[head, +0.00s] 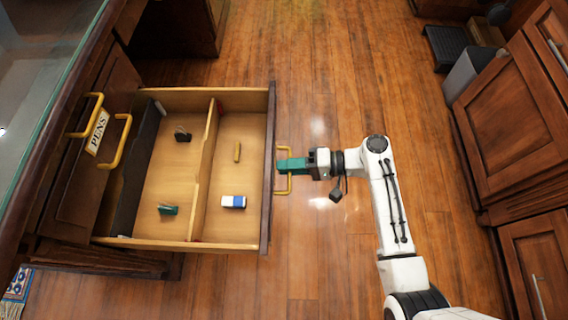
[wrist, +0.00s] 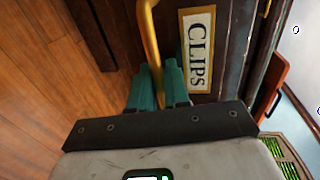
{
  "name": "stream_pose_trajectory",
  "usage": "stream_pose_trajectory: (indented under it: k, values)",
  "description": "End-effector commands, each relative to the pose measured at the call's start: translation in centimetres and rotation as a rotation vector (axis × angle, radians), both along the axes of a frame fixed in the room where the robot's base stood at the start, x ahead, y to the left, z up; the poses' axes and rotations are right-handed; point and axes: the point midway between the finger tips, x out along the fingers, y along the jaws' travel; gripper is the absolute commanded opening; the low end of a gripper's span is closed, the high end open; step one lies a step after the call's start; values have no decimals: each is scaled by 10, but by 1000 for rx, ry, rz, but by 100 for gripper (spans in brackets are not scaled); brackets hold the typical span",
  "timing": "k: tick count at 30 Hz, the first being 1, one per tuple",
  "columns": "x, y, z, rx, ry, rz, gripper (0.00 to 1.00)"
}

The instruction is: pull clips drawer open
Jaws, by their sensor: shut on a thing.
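The clips drawer (head: 268,215) stands pulled far out of the wooden cabinet in the head view. Its CLIPS label (wrist: 196,50) shows on the drawer front in the wrist view. My gripper (head: 282,165) has green fingers and is shut on the yellow drawer handle (head: 290,184). In the wrist view the handle (wrist: 150,35) passes between the fingers. Inside the drawer are a dark binder clip (head: 182,136), a green clip (head: 167,210), a white and blue eraser (head: 233,202) and a small tan stick (head: 237,152). A lengthwise divider (head: 202,170) parts the drawer.
A PENS drawer (head: 75,165) with yellow handles is behind the open drawer, shut. Wooden cabinets (head: 520,115) stand at the right, with a grey bin (head: 468,75) beside them. The wood floor (head: 340,60) between is clear.

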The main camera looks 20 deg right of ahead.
Motion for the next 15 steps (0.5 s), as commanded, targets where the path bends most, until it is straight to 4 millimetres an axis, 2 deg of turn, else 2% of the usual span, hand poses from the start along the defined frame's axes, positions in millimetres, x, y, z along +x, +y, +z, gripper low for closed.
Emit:
stream_pose_trajectory:
  k: [9, 10, 15]
  values:
    - [0, -1, -1, -3, 1, -4, 0]
    - [0, -1, -1, -3, 1, -4, 19]
    - [0, -1, -1, -2, 0, -3, 32]
